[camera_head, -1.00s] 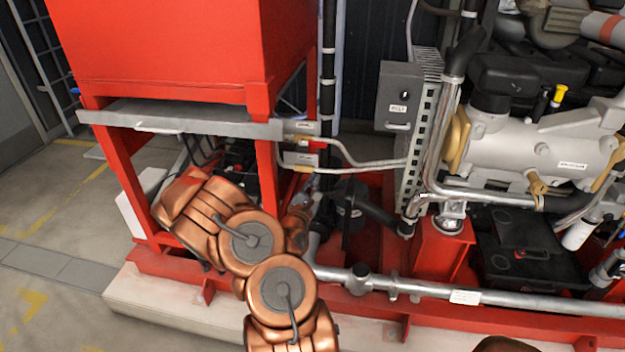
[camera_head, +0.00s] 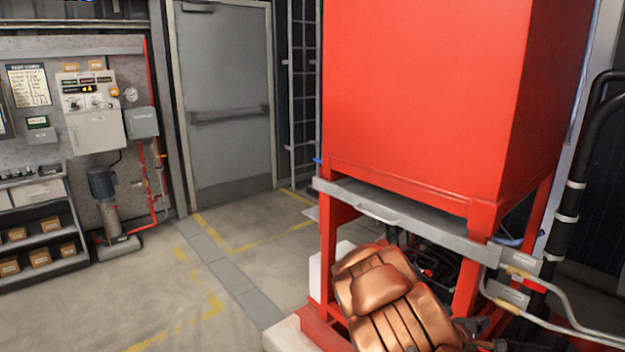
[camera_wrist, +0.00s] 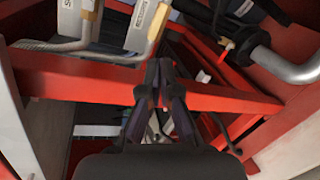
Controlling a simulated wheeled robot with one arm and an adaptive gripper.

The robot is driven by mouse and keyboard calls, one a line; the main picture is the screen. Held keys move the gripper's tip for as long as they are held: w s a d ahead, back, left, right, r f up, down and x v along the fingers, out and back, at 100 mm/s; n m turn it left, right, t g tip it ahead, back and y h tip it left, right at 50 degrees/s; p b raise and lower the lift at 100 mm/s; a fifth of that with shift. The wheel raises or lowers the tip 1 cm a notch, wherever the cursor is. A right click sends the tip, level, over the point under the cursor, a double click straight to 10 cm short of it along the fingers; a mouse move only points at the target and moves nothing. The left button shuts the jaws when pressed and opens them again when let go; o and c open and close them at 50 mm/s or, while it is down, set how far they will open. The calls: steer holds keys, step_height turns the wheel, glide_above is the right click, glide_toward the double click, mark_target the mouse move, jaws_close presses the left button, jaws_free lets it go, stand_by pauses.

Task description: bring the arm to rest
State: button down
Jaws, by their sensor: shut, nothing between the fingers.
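My arm's copper-coloured links (camera_head: 385,290) show at the bottom of the head view, in front of the red frame under the big red tank (camera_head: 415,90). In the wrist view my gripper (camera_wrist: 158,78) is shut, its two dark fingers close together with nothing between them. The fingers point at a red beam (camera_wrist: 100,80) that crosses the picture. I cannot tell whether they touch it. Most of the arm is cut off by the lower edge of the head view.
A grey metal rail (camera_head: 400,215) and pipes (camera_head: 560,315) run close to the arm on the right. In the wrist view a bent silver pipe (camera_wrist: 285,68) is at the right. Open floor (camera_head: 130,300) lies left, before a grey door (camera_head: 228,100) and a shelf (camera_head: 38,240).

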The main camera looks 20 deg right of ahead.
steer(key=w+a+r+m+y, duration=0.15)
steer(key=a+y, duration=0.25)
steer(key=a, duration=0.7)
steer(key=w+a+m+t+y, duration=0.1)
steer(key=w+a+m+y, duration=0.2)
steer(key=a, duration=0.8)
steer(key=w+a+r+m+y, duration=0.15)
steer(key=a+y, duration=0.35)
steer(key=a, duration=0.6)
steer(key=s+a+r+g+y, duration=0.1)
steer(key=s+a, duration=0.1)
steer(key=a, duration=0.3)
steer(key=s+a+r+y, duration=0.1)
steer(key=s+a, duration=0.2)
steer(key=a, duration=0.1)
steer(key=s+a+r+g, duration=0.2)
steer(key=s+a+r, duration=0.1)
steer(key=s, duration=0.6)
steer(key=s+a+r+m+g+y, duration=0.1)
steer(key=s+a+r+g, duration=0.1)
steer(key=s, duration=0.7)
steer(key=a+r, duration=0.1)
steer(key=a, duration=0.1)
steer(key=shift+a+r, duration=0.35)
